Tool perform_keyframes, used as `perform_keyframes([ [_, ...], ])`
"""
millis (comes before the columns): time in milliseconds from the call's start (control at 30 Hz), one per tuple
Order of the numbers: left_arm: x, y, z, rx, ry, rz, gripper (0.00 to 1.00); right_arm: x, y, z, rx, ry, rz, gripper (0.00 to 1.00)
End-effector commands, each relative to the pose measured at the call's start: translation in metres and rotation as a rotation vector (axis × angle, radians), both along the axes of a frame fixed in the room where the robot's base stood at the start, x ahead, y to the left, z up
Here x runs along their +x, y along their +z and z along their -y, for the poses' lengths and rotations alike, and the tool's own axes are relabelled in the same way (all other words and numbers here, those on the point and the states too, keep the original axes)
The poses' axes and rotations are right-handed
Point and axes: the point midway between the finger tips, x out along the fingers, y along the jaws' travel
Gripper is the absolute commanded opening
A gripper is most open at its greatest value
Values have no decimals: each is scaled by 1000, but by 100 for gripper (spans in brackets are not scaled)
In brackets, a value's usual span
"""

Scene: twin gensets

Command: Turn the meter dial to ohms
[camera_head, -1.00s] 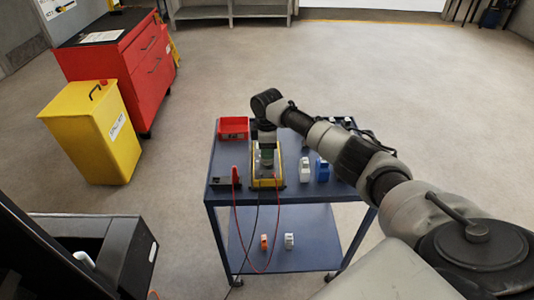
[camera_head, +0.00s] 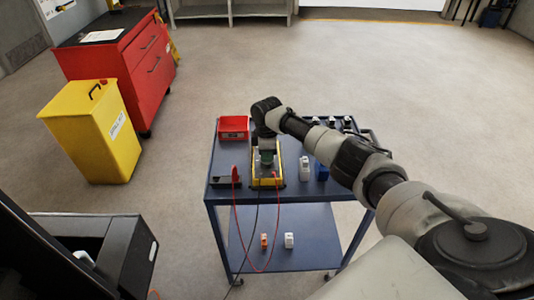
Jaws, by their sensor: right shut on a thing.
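The yellow-cased meter (camera_head: 278,181) lies on the top of the blue cart (camera_head: 225,200), with a red and a dark lead running from it. My right gripper (camera_head: 267,163) points down over the meter and is shut at its face, where the dial would be. The dial itself is hidden under the gripper, so its setting cannot be read. My left gripper is not in view.
A red bin (camera_head: 234,127) stands at the cart's back left. An orange (camera_head: 264,241) and a white item (camera_head: 289,240) sit on the lower shelf. A yellow bin (camera_head: 85,135) stands on the floor at left.

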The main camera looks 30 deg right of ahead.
Motion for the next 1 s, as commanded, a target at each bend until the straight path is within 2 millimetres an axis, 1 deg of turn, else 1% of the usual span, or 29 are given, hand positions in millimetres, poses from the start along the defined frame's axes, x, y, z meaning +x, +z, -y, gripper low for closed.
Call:
perform_keyframes([
  [167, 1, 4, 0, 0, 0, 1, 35, 0, 1, 0, 0, -33, 0, 0],
  [367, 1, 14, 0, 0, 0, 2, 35, 0, 3, -1, 2, -137, 0, 0],
  [700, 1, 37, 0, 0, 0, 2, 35, 0, 3, -1, 1, -440, 0, 0],
  [1000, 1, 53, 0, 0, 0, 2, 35, 1, 3, -1, 3, -726, 0, 0],
])
